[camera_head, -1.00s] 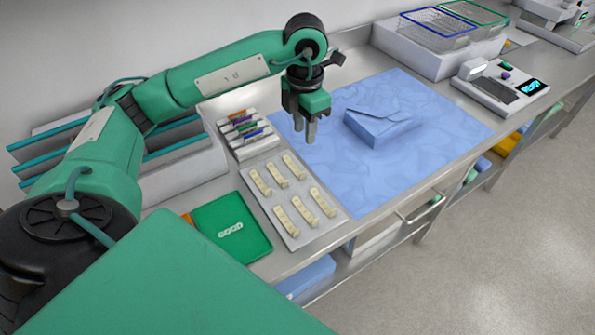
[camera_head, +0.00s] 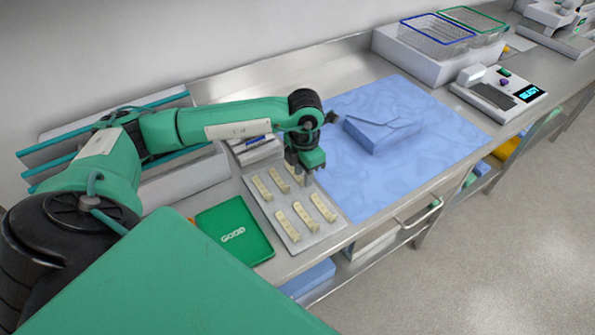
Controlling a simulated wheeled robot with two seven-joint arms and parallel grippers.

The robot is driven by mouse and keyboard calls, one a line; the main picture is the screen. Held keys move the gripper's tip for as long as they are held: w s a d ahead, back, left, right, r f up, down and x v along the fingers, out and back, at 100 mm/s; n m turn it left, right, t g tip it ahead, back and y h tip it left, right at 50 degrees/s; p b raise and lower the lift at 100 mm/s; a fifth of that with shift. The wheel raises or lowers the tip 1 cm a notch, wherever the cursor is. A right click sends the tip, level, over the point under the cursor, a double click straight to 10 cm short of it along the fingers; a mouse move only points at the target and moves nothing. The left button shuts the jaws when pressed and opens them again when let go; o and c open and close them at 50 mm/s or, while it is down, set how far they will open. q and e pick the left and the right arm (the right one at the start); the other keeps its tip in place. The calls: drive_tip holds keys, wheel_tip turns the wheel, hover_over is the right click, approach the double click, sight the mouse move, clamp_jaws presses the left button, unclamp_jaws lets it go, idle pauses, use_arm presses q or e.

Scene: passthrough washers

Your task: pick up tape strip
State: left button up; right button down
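Several cream tape strips lie in two rows on a grey tray (camera_head: 258,206) on the steel bench. In the near row are a left strip (camera_head: 283,229), a middle strip (camera_head: 303,214) and a right strip (camera_head: 323,207). In the far row are a left strip (camera_head: 262,187), a middle strip (camera_head: 279,181) and a right strip (camera_head: 296,171). My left gripper (camera_head: 303,179) points down at the far row's right strip and partly hides it. I cannot tell whether its fingers touch or grip that strip. My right gripper is not in view.
A green "GOOD" pad (camera_head: 234,234) lies left of the tray. A blue mat (camera_head: 430,150) with a folded blue packet (camera_head: 384,132) lies to the right. A marker rack (camera_head: 262,152) stands behind the tray, partly hidden by my arm. Wire baskets (camera_head: 437,32) and a device (camera_head: 499,95) are farther right.

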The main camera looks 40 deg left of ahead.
use_arm(q)
drive_tip(key=shift+f, duration=0.85)
clamp_jaws()
drive_tip(key=shift+r, duration=0.1)
